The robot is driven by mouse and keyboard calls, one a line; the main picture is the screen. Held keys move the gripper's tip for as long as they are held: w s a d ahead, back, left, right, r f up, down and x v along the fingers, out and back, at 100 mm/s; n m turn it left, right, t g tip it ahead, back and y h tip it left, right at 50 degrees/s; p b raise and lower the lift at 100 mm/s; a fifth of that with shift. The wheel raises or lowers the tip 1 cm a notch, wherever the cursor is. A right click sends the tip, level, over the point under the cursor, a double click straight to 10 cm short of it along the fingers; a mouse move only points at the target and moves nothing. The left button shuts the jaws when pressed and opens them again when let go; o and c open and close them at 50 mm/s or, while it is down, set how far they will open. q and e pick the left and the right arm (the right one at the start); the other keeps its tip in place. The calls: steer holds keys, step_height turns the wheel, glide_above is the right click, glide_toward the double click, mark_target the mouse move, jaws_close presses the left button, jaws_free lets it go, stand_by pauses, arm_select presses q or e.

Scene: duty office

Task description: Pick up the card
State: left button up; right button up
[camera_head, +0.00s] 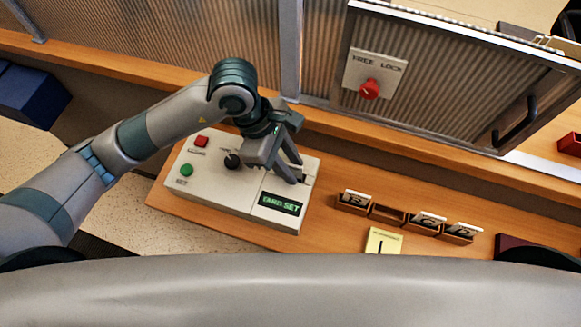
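Small lettered cards stand in wooden holders on the desk: one (355,197) on the left, one (428,218) in the middle and one (463,229) on the right. One holder (387,213) between the left and middle cards looks empty. A cream card or note (383,241) with a dark mark lies in front, partly hidden by my body. My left gripper (295,171) is open, pointing down over the right part of a white control box (235,200), left of the holders. No card shows clearly between its fingers. My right gripper is not in view.
The box has red and green buttons, a black knob and a lit sign (279,203). Behind the desk stands a ribbed glass partition; a panel with a red knob (369,89) hangs above the holders. A red tray (570,144) is at far right.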

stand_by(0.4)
arm_select(q)
jaws_close()
steer(key=shift+r, duration=0.15)
steer(key=shift+w+r+b, duration=0.1)
steer(key=shift+r+b, duration=0.3)
steer(key=shift+b, duration=0.05)
step_height(320, 180, up, 3)
steer(key=shift+d+b, duration=0.15)
steer(key=shift+b, duration=0.85)
steer(key=s+d+r+b, duration=0.4)
steer(key=s+d+r, duration=0.3)
steer(key=s, duration=0.2)
steer(key=shift+d, duration=0.15)
